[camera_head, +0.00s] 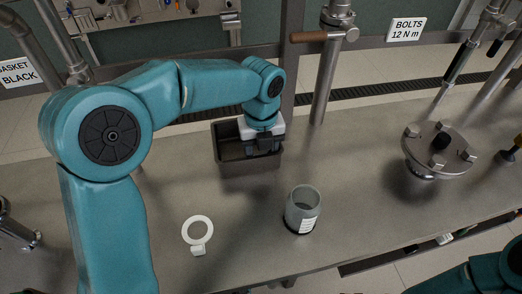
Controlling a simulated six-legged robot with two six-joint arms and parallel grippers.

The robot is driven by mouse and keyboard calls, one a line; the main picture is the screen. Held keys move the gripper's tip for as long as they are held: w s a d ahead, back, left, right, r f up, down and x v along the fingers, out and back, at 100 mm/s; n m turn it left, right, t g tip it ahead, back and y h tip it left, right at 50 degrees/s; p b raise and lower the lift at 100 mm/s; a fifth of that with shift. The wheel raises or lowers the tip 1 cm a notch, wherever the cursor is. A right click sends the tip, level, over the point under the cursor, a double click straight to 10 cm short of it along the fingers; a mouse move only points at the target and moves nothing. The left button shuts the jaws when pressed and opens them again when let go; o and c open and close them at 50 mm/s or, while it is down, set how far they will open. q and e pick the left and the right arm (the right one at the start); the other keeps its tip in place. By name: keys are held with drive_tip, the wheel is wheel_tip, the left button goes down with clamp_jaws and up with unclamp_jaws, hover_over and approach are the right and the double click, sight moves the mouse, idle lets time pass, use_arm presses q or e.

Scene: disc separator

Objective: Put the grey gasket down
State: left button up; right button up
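My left gripper (264,148) points down over a dark open-topped bin (250,170) at the centre back of the bench. Its fingertips are at or inside the bin's opening, and I cannot tell whether they are open or shut. No grey gasket is clearly visible; the gripper and the bin walls hide much of the bin's inside. A white ring with a small tab (198,231) lies flat on the bench at front left, apart from the gripper. My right gripper is out of view; only part of that arm shows at the bottom right.
A clear labelled jar (302,212) stands right of the ring. A round metal disc with several bolts (440,150) is at right. Signs read "GASKET BLACK" (18,73) and "BOLTS 12 N m" (407,30).

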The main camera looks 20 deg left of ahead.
use_arm(q)
wheel_tip(320, 180, up, 12)
drive_tip(key=p, duration=0.3)
drive_tip(key=shift+r, duration=0.2)
drive_tip(key=shift+d, duration=0.1)
idle(0.4)
